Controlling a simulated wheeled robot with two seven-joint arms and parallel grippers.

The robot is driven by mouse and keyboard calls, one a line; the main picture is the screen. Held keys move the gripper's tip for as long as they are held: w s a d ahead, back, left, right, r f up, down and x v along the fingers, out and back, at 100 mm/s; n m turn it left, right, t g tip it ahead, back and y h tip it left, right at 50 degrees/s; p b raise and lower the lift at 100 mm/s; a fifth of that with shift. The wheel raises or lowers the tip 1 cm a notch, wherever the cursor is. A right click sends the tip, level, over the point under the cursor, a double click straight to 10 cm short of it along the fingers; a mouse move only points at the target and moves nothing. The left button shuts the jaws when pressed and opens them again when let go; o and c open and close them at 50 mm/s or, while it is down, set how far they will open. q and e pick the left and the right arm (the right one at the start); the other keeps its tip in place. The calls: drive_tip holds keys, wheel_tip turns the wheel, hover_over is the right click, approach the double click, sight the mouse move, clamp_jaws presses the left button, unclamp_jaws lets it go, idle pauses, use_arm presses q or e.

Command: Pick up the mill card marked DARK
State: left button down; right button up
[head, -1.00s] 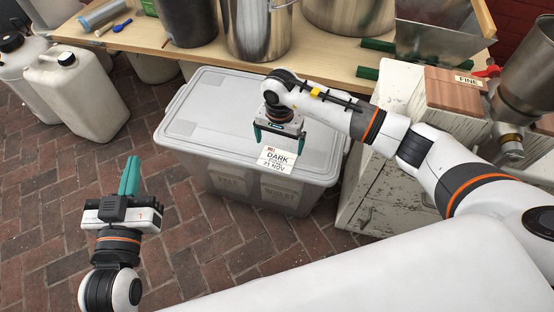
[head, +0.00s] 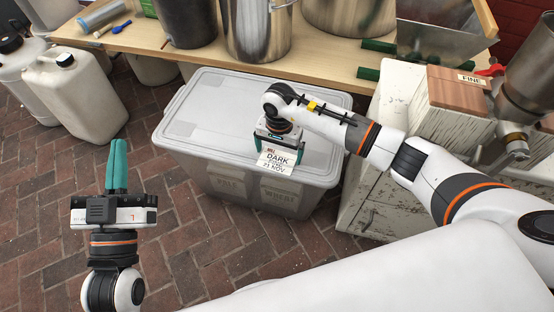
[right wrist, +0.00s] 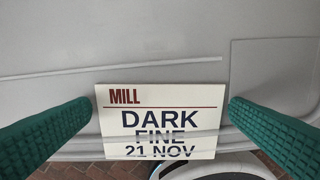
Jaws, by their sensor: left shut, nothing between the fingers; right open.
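The mill card marked DARK (head: 279,160) is white with a red MILL heading. It lies at the front edge of the grey bin lid (head: 215,110). In the right wrist view the card (right wrist: 160,118) also reads FINE and 21 NOV, and its near end reaches past the lid's edge. My right gripper (head: 281,148) is open just above the card. In the right wrist view its green fingers (right wrist: 158,115) stand on either side of the card, with a small gap at each side. My left gripper (head: 117,165) is shut and empty, pointing up over the brick floor.
A wooden bench (head: 320,68) with steel pots stands behind the bin. A worn white cabinet (head: 385,175) is at the right, with a wooden block marked FINE (head: 458,88) on top. White jugs (head: 75,95) stand at the left. Brick floor is free at front left.

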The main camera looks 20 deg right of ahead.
drive_tip(key=shift+c, duration=0.2)
drive_tip(key=c, duration=0.6)
drive_tip(key=shift+c, duration=0.2)
